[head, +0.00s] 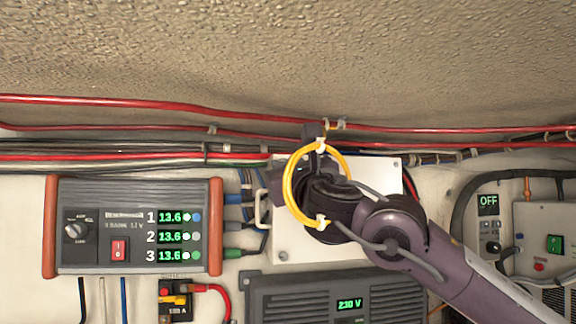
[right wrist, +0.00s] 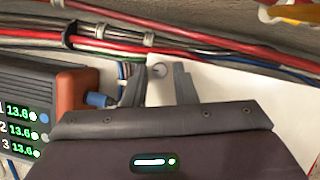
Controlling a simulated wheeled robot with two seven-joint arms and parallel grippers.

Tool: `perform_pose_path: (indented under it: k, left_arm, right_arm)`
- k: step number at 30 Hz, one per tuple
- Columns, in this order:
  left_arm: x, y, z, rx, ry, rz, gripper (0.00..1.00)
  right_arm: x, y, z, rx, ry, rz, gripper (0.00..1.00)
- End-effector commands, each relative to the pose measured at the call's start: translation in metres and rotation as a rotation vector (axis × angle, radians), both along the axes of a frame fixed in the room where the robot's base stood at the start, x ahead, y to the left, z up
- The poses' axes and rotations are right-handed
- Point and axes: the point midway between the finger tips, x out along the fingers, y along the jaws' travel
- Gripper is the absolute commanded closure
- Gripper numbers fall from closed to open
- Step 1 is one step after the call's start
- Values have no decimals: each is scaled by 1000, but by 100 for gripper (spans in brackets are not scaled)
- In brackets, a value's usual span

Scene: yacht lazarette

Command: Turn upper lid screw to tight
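The white lid (head: 375,215) is on the back wall, partly covered by my right arm in the head view. A screw shows at its upper right corner (head: 395,164) and another at its lower left corner (head: 285,255). Its upper left corner is hidden there behind my right gripper. Contact cannot be told. My left gripper is not in view.
Red and black cables (head: 110,155) run along the wall above the lid. A battery charger (head: 135,225) stands at left, with plugs facing the lid. An inverter (head: 335,300) sits just below. A control panel (head: 540,240) is at right.

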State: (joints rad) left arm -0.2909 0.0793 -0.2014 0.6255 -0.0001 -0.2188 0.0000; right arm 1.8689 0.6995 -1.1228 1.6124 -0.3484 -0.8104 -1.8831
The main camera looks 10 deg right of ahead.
Motion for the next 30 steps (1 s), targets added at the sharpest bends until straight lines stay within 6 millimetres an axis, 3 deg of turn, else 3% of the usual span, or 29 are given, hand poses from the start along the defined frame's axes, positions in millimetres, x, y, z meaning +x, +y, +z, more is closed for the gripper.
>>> perform_pose_path:
  k: [6,17,30]
  left_arm:
    - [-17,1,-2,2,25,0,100]
    - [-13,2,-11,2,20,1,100]
    - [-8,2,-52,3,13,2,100]
  right_arm:
    - [0,0,0,0,0,0,100]
    - [0,1,-3,51,0,0,100]
    - [0,5,-5,387,-2,1,100]
